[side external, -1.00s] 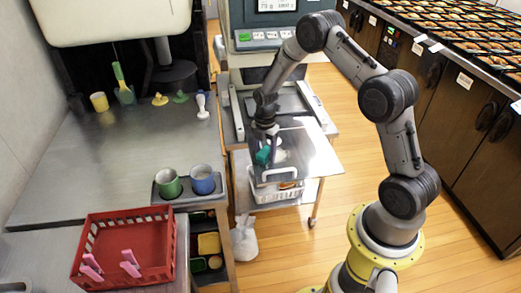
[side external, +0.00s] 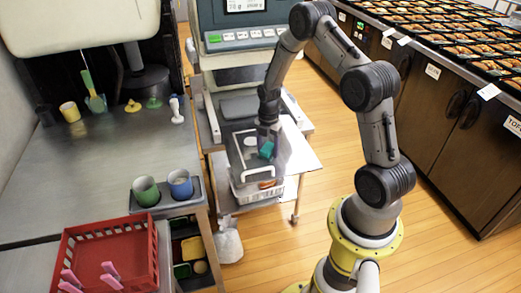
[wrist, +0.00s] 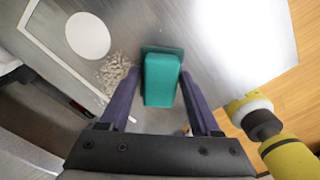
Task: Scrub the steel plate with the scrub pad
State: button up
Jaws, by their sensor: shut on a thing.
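My gripper (wrist: 165,118) is shut on a teal scrub pad (wrist: 160,80), which sits between its dark fingers. In the side view my gripper (side external: 268,132) points down with the pad (side external: 267,149) at its tip. The pad is over the steel plate (wrist: 215,45) and appears to touch it. The plate also shows in the side view (side external: 303,155). A patch of pale, crumbly specks (wrist: 116,74) lies on the plate left of the pad. A flat white oval (wrist: 88,36) is farther left. The plate under the pad is hidden.
A white basket (side external: 258,190) is below the plate. A weighing machine (side external: 240,40) stands behind. On the left counter are a red crate (side external: 105,232), a green cup (side external: 146,191) and a blue cup (side external: 180,184). A yellow and black thing (wrist: 265,125) shows right of my gripper.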

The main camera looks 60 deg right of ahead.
aim_at(269, 143)
jog(key=shift+s+d, duration=0.45)
jog(key=shift+d, duration=0.15)
jog(key=shift+w+d, duration=0.25)
jog(key=shift+w, duration=0.4)
jog(key=shift+w+a, duration=4)
jog(key=shift+a, duration=0.05)
jog(key=shift+w, duration=0.25)
jog(key=shift+w+d, duration=0.3)
jog(key=shift+d, duration=0.05)
jog(key=shift+s+d, duration=0.1)
jog(key=shift+d, duration=0.15)
jog(key=shift+s+d, duration=4)
jog(key=shift+s, duration=0.1)
jog(key=shift+d+r, duration=0.1)
jog(key=shift+r, duration=3.9)
